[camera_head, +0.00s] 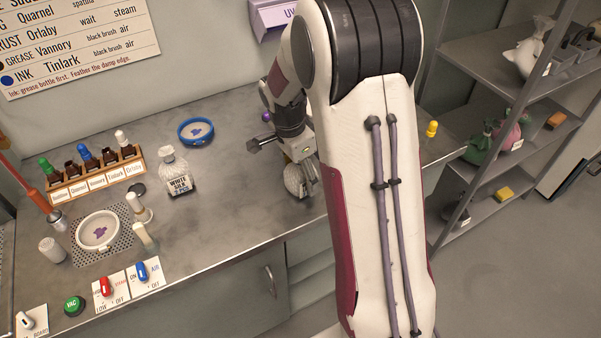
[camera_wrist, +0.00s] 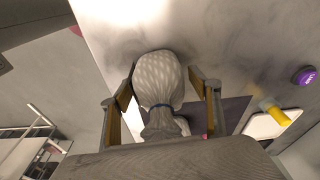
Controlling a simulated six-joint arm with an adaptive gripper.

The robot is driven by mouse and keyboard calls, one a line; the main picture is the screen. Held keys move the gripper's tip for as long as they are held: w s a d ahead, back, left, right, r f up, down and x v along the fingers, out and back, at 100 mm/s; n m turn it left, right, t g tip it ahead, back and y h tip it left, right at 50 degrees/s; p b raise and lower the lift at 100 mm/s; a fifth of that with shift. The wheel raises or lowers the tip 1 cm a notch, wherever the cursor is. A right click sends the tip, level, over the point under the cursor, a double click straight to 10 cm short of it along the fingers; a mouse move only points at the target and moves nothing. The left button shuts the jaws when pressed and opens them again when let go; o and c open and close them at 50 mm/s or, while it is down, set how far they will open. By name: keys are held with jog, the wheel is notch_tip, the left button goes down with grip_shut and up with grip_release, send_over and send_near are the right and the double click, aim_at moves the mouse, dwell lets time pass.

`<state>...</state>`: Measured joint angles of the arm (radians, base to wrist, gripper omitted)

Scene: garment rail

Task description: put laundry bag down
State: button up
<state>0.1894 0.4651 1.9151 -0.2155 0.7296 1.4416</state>
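A pale patterned laundry bag (camera_head: 295,181) with a dark tie at its neck is at the bench's front part, below my gripper (camera_head: 298,160); my arm partly hides it. In the wrist view the bag (camera_wrist: 158,80) lies between the two fingers of my gripper (camera_wrist: 163,98), neck towards the camera. The fingers stand apart with a small gap on each side of the bag, so my gripper looks open around it. The bag seems to rest on the bench (camera_head: 235,215). A second white bag (camera_head: 175,165), labelled WHITE SILK 2 PCS, stands upright further left.
A blue-rimmed dish (camera_head: 196,131), a bottle rack (camera_head: 97,178), a white dish (camera_head: 98,231) on a perforated plate and several switches occupy the left bench. A yellow object (camera_head: 431,128) is at the right. Grey shelves (camera_head: 480,205) hold more bags. Bench between the bags is clear.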

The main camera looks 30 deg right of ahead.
aim_at(295, 171)
jog(key=shift+r, duration=0.15)
jog(key=r, duration=0.4)
jog(key=a+r, duration=0.1)
jog(key=r, duration=0.1)
jog(key=shift+r, duration=0.35)
jog(key=shift+a+r, duration=0.1)
jog(key=shift+r, duration=0.25)
jog(key=shift+s+a+r, duration=0.2)
jog(key=shift+r, duration=0.15)
jog(key=s+a+r+n+t, duration=0.1)
jog(key=s+a+r+n, duration=0.2)
jog(key=s, duration=0.5)
jog(key=s+a+r+n+t+y, duration=0.1)
jog(key=s+a+r+n, duration=0.3)
jog(key=s+n, duration=0.4)
jog(key=s+a+r+n+t, duration=0.3)
jog(key=s+a+r+n, duration=0.1)
jog(key=s, duration=0.4)
jog(key=shift+r+n+y, duration=0.4)
jog(key=shift+n, duration=0.5)
